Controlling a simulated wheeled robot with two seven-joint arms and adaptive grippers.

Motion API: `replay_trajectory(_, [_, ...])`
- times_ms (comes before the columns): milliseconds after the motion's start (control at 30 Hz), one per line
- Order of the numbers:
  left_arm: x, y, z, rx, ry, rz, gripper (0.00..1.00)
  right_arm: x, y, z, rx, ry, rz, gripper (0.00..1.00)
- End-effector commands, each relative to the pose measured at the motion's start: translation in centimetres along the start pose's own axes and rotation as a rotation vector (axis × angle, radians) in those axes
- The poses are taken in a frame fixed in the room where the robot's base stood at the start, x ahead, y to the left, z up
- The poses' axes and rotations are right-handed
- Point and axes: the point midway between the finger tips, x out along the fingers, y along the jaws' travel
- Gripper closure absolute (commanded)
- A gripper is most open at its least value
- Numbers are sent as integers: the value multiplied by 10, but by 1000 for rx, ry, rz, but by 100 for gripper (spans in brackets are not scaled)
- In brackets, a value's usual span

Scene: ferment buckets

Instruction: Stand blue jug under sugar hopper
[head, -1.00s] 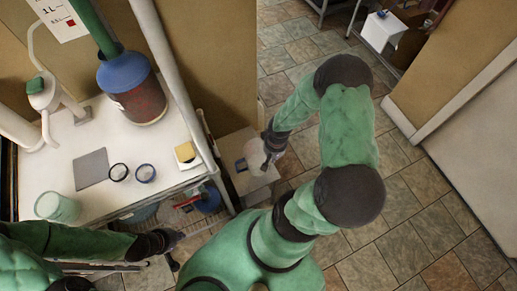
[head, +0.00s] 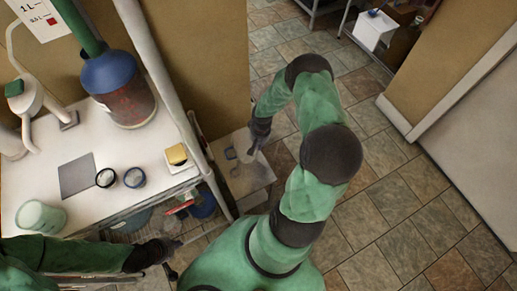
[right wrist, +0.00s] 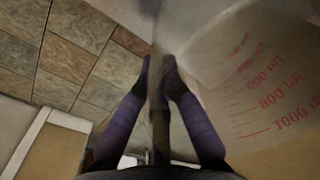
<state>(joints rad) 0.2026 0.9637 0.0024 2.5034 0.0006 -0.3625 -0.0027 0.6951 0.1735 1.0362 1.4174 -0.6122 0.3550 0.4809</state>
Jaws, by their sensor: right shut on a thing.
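In the right wrist view, my right gripper (right wrist: 160,75) is shut on a grey-brown upright part of a translucent jug (right wrist: 265,90) with red volume marks. The jug looks whitish rather than blue there. In the head view my right gripper (head: 257,137) is beside the small side table, with the pale jug (head: 244,154) partly hidden at its fingers. I cannot tell if the jug touches the table. A blue-topped vessel with reddish-brown contents (head: 128,98), perhaps the hopper, stands on the bench under a green pipe. My left gripper (head: 174,256) is open and empty before the bench.
The white bench (head: 100,150) holds a grey square mat (head: 76,176), two dark rings, a yellow-topped block (head: 176,155), a pale green cup (head: 40,217) and a white fixture with a green knob (head: 28,95). A white post edges the bench. The side table (head: 245,190) stands near the tiled floor.

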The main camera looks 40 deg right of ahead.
Motion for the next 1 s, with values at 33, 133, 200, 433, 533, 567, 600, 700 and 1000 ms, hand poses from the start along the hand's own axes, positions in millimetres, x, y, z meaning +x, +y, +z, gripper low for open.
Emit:
replay_trajectory(33, [4, -2, 0, 0, 0, 0, 100, 10, 0, 1, 0, -2, 0, 100])
replay_trajectory(133, [10, -4, 0, 0, 0, 0, 100, 24, 2, 0, -2, -1, 0, 100])
replay_trajectory(200, [12, -4, 0, 0, 0, 0, 100, 30, 2, 1, -1, -1, 0, 100])
replay_trajectory(433, [11, -4, 0, 0, 0, 0, 100, 30, 2, 0, -1, 0, 0, 100])
replay_trajectory(533, [13, -4, 0, 0, 0, 0, 100, 32, 2, 0, -1, 0, 0, 100])
replay_trajectory(567, [14, -5, -1, 0, 0, 0, 100, 33, 2, 0, -1, 0, 0, 100])
replay_trajectory(600, [15, -5, -1, 0, 0, 0, 100, 34, 2, 0, -1, 0, 0, 100])
replay_trajectory(700, [14, -5, 0, 0, 0, 0, 100, 33, 2, 1, -1, 0, 0, 70])
replay_trajectory(1000, [13, -5, 0, 0, 0, 0, 100, 32, 2, 1, -1, 0, 0, 70])
